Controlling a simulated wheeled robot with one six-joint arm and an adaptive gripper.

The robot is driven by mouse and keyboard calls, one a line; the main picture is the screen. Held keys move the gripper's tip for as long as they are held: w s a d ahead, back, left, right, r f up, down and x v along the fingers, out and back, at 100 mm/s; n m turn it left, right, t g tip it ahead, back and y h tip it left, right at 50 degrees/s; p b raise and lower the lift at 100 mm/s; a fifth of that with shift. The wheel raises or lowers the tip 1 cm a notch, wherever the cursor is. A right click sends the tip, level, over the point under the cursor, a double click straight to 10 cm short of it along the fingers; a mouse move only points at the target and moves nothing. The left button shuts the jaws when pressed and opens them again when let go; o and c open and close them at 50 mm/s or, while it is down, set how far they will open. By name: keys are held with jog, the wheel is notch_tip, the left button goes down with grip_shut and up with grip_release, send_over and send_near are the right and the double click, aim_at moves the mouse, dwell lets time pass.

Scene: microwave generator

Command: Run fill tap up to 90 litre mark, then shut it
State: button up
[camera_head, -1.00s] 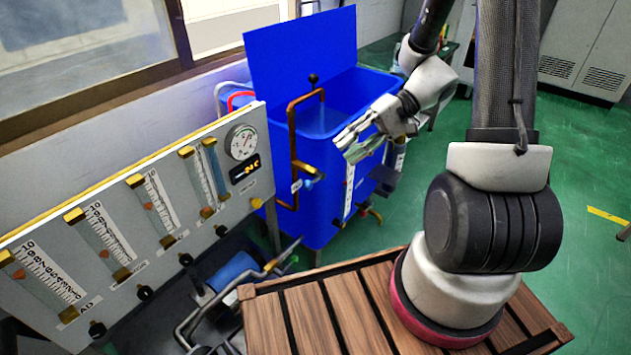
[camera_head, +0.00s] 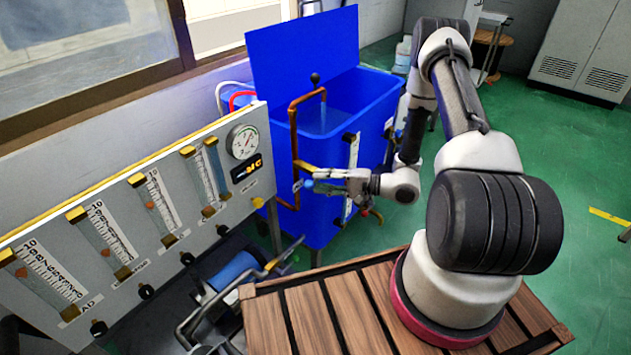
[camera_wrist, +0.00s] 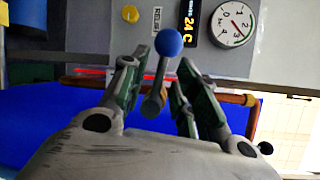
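The blue tank (camera_head: 318,220) stands with its lid raised. A copper fill pipe (camera_head: 293,145) rises at its left side and bends over the rim. A pale streak shows below its spout; I cannot tell whether it is running water. The tap lever has a blue ball knob (camera_wrist: 168,42) on a grey stem. My gripper (camera_head: 315,180) is at the tap; in the wrist view its fingers (camera_wrist: 157,80) are apart, on either side of the stem, with gaps visible. A white level scale (camera_head: 350,165) is on the tank front; its marks are too small to read.
A grey panel (camera_head: 130,215) with several flow tubes, a round dial (camera_head: 243,142) and a small display stands at the left, close to the tap. A lower tap (camera_head: 375,214) sits at the tank's base. Green floor is open at the right.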

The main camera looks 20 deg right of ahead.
jog(key=shift+x, duration=1.15)
jog(key=shift+c, duration=0.4)
grip_shut()
jog(key=shift+w+r+m+y, duration=0.1)
jog(key=shift+r+m+y, duration=0.2)
jog(key=shift+m, duration=0.2)
jog(key=shift+o, duration=0.4)
grip_release()
jog(key=v, duration=1.2)
